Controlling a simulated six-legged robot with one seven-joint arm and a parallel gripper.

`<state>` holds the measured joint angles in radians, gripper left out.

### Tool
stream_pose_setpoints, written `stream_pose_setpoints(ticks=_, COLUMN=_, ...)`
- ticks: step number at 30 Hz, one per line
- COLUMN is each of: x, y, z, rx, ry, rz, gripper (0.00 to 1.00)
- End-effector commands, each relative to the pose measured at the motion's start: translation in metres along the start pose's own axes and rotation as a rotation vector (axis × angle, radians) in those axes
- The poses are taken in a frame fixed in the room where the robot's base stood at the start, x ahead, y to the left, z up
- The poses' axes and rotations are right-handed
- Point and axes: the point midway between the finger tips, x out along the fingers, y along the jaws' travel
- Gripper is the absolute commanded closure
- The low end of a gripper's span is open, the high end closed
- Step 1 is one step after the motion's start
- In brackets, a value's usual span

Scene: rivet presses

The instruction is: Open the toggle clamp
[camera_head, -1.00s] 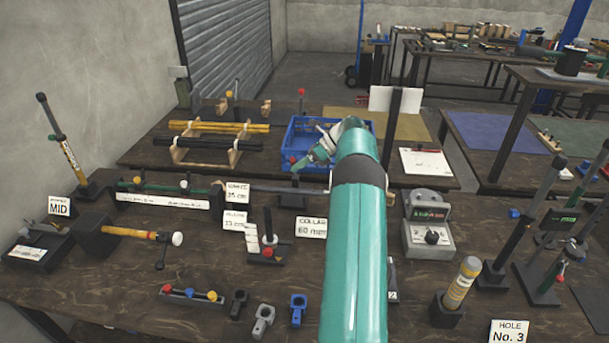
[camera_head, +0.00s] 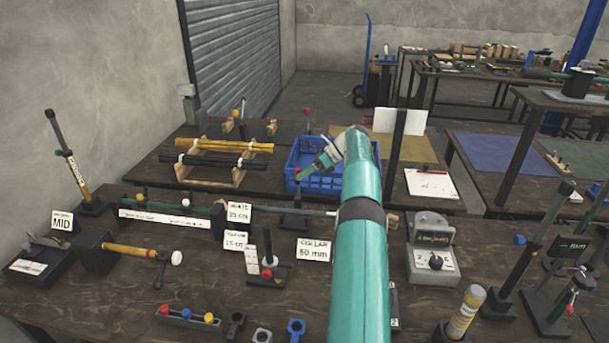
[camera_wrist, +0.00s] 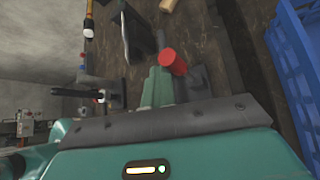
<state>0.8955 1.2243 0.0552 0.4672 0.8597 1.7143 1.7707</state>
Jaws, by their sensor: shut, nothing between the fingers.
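A red cylindrical grip (camera_wrist: 172,62), which looks like the toggle clamp's handle, stands just beyond my fingertips in the wrist view. Its dark base (camera_wrist: 196,80) is beside it. My gripper (camera_wrist: 160,76) is shut and empty, with its green fingers together close beside the red grip; I cannot tell whether they touch it. The clamp's linkage is small and partly hidden there.
A long rod fixture (camera_head: 165,218) lies to the left. A post with white tags (camera_head: 268,250) and a gauge box (camera_head: 432,262) stand nearer. My arm hides the middle.

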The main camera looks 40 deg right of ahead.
Motion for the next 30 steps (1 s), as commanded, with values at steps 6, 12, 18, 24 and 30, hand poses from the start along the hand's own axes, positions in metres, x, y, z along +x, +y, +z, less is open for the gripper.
stream_pose_setpoints(ticks=6, x=-0.005, y=-0.005, z=0.005, rx=-0.008, ry=-0.013, rz=-0.031, gripper=1.00)
stream_pose_setpoints(ticks=12, x=-0.006, y=-0.005, z=0.005, rx=-0.008, ry=-0.014, rz=-0.031, gripper=1.00)
stream_pose_setpoints(ticks=18, x=-0.009, y=-0.003, z=0.009, rx=-0.009, ry=-0.014, rz=-0.029, gripper=1.00)
stream_pose_setpoints(ticks=24, x=-0.022, y=0.009, z=0.025, rx=-0.012, ry=-0.012, rz=-0.016, gripper=1.00)
stream_pose_setpoints(ticks=30, x=-0.029, y=0.019, z=0.031, rx=-0.010, ry=-0.011, rz=-0.008, gripper=1.00)
